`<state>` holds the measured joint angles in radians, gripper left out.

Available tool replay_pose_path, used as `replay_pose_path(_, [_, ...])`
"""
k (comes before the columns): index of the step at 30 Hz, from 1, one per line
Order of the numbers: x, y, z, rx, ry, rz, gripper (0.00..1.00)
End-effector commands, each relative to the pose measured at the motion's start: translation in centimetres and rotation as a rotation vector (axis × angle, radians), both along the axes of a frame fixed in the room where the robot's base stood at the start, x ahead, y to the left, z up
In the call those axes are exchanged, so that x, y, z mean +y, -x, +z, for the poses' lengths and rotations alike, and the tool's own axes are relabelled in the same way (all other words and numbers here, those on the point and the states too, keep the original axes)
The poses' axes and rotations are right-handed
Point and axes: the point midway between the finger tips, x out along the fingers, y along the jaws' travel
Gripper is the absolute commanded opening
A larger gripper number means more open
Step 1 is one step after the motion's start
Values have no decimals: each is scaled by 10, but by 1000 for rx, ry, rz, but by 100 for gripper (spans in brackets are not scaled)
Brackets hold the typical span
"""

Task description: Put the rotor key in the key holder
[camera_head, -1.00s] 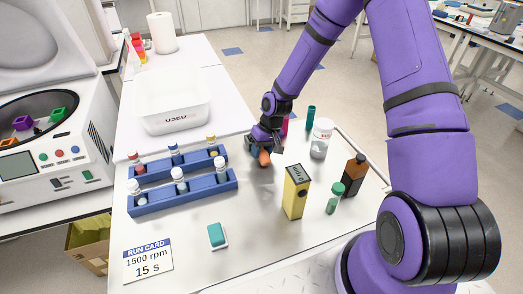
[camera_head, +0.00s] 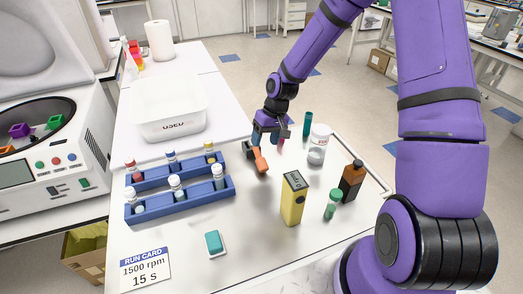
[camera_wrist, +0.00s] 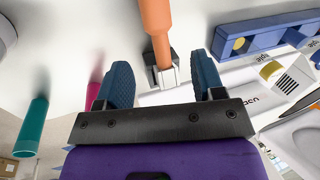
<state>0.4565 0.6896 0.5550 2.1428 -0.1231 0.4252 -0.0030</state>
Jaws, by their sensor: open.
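The rotor key has an orange handle (camera_head: 260,161) and lies on the white table just below my gripper (camera_head: 267,136). In the wrist view the orange handle (camera_wrist: 155,22) ends in a short metal part next to a small dark block. This dark block (camera_head: 248,148), possibly the key holder, is left of the handle in the head view. I cannot tell whether the key sits in it or only beside it. My gripper (camera_wrist: 162,80) is open, with its blue fingers apart on either side of the key's metal end and not visibly touching it.
A blue tube rack (camera_head: 150,212) is to the left. A yellow box (camera_head: 293,202), green vial (camera_head: 333,203), brown bottle (camera_head: 351,182) and white-capped jar (camera_head: 318,148) stand to the right. A white bin (camera_head: 168,110) is behind.

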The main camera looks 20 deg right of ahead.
Motion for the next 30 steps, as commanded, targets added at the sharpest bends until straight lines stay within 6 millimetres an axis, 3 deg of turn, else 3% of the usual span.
replay_pose_path(3, [-5, -1, 16, -2, 0, -2, 62])
replay_pose_path(13, [-8, 0, 30, -3, 7, 3, 62])
replay_pose_path(16, [-11, 4, 43, -12, 34, 7, 62])
replay_pose_path(23, [-22, 26, 105, -61, 155, 13, 62])
replay_pose_path(30, [-30, 61, 174, -129, 263, -4, 62])
